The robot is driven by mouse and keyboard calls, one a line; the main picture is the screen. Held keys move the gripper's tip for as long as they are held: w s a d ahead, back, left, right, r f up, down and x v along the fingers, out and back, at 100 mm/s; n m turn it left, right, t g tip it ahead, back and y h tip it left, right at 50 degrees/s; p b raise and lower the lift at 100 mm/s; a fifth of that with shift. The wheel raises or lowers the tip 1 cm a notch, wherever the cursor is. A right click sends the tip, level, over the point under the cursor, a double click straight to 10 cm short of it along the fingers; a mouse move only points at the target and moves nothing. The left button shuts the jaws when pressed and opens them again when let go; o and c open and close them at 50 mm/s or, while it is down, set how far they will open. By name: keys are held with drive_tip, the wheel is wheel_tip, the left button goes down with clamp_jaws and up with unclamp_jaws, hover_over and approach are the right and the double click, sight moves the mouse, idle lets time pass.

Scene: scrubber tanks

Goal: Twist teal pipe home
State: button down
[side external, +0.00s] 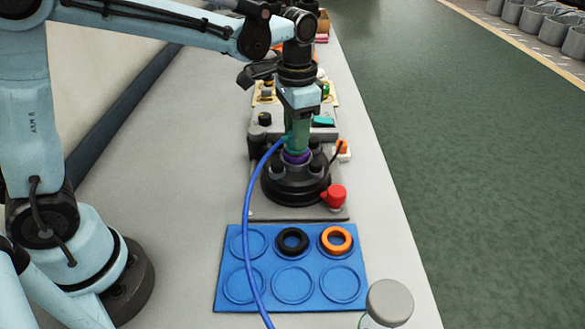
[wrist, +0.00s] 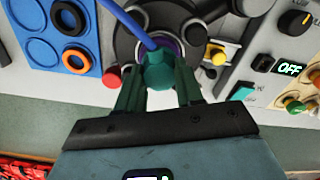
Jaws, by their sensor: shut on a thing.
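The teal pipe (side external: 298,133) stands upright over the black round tank base (side external: 296,182), with a purple ring (side external: 296,157) at its lower end. A blue hose (side external: 262,170) runs from the pipe down across the mat. In the wrist view the teal pipe (wrist: 158,72) sits between the two dark green fingers of my gripper (wrist: 158,90), which is shut on it. In the side view my gripper (side external: 299,110) points straight down above the base. The purple ring (wrist: 170,48) partly shows behind the pipe. How deep the pipe sits is hidden.
A blue mat (side external: 268,307) in front holds a black ring (side external: 292,241) and an orange ring (side external: 336,239). A red knob (side external: 335,195) juts from the base. A grey-capped jar (side external: 390,302) stands front right. A control panel (wrist: 282,62) reads OFF.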

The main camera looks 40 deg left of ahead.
drive_tip(key=shift+m, duration=0.7)
drive_tip(key=shift+m, duration=0.8)
drive_tip(key=shift+m, duration=0.8)
drive_tip(key=shift+m, duration=0.8)
